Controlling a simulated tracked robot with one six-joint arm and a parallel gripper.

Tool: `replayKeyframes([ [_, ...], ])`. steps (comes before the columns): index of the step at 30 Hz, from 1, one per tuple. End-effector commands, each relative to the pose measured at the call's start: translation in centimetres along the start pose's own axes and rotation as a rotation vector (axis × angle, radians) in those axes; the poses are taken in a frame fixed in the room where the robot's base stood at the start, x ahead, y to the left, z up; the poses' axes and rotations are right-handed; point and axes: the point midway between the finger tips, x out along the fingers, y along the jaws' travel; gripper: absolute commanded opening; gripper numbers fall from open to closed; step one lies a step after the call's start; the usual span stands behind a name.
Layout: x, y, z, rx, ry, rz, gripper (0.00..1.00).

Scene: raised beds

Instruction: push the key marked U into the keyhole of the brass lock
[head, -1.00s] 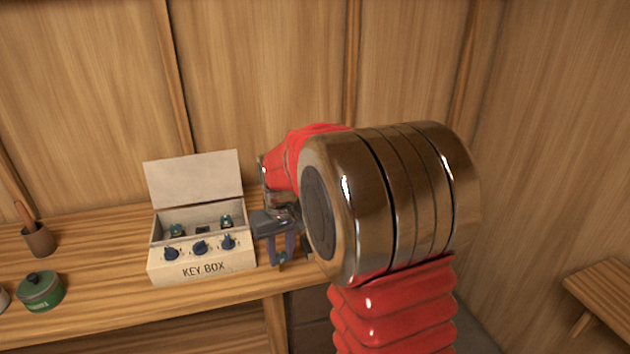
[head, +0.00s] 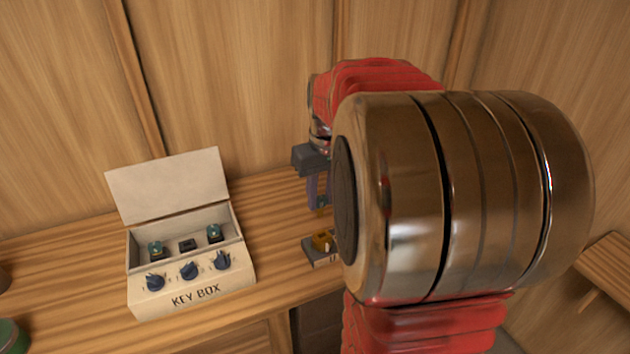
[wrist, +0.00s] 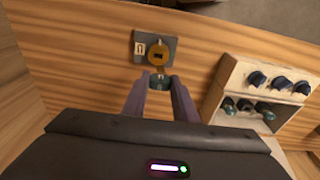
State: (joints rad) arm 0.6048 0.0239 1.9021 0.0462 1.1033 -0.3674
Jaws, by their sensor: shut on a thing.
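My gripper (head: 319,190) is shut on a key (head: 322,202) with a teal head and a brass-coloured lower end. The key also shows between the fingertips in the wrist view (wrist: 160,84); no mark on it can be read. The brass lock (head: 323,240) sits on a grey plate on the bench, below the held key in the head view and partly hidden by my arm. In the wrist view the lock (wrist: 159,52) lies just beyond the fingertips, its dark keyhole showing, beside a white U-like tag (wrist: 140,46). Key and lock look apart.
The open key box (head: 190,284) stands left of the lock, with blue knobs on its front. Teal-headed keys (head: 155,248) stand in its left and right places; the middle one looks empty. Bare bench (head: 270,225) lies between box and lock. A wooden wall rises behind.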

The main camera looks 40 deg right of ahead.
Motion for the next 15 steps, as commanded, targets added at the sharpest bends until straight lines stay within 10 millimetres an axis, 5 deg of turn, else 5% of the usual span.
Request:
replayKeyframes([
  [15,-0.50,1.40,0.87,0.027,0.000,0.003,0.04],
])
